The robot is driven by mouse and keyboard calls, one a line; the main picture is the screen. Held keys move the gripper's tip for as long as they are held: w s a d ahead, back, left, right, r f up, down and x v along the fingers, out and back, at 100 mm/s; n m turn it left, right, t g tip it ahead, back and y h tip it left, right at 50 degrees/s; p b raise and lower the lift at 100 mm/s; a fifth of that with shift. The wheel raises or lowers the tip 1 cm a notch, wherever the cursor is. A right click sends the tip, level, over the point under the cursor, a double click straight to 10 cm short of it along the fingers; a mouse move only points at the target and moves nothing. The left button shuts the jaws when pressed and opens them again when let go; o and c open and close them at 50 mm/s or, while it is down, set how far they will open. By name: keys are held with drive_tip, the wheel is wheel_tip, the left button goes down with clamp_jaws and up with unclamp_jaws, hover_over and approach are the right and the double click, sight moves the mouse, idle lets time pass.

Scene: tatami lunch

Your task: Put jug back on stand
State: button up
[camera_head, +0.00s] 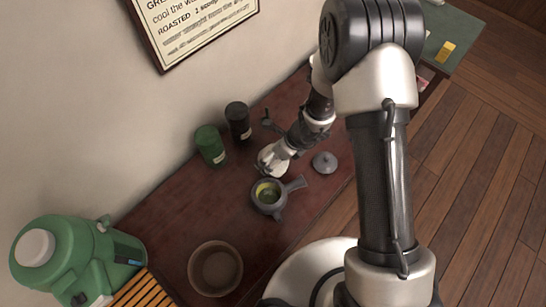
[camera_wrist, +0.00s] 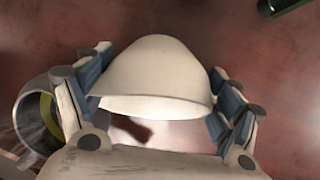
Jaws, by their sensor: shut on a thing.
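A smooth white vessel, which I take to be the jug (camera_wrist: 155,75), fills the middle of the wrist view. My gripper (camera_wrist: 160,92) is shut on it, with a blue-padded finger at each side. In the head view, my gripper (camera_head: 268,163) and the pale jug (camera_head: 277,167) are over the dark red table, just behind the open grey teapot. I cannot tell whether the jug touches the table. No stand is clearly recognisable; a slatted wooden rack (camera_head: 146,290) is at the lower left.
The teapot (camera_head: 268,208) has green-yellow contents; its lid (camera_head: 324,162) lies to the right. Green (camera_head: 211,146) and black (camera_head: 238,122) canisters stand by the wall. A brown bowl (camera_head: 215,268) is in front, and a green dispenser (camera_head: 75,258) is at left. Table between teapot and bowl is clear.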

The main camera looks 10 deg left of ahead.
drive_tip(key=shift+f, duration=0.1)
drive_tip(key=o, duration=1.2)
drive_tip(key=shift+r, duration=0.4)
drive_tip(key=p+v, duration=0.5)
drive_tip(key=v, duration=0.6)
drive_tip(key=shift+d+r+p, duration=0.2)
drive_tip(key=shift+r+p, duration=0.1)
drive_tip(key=shift+p, duration=0.05)
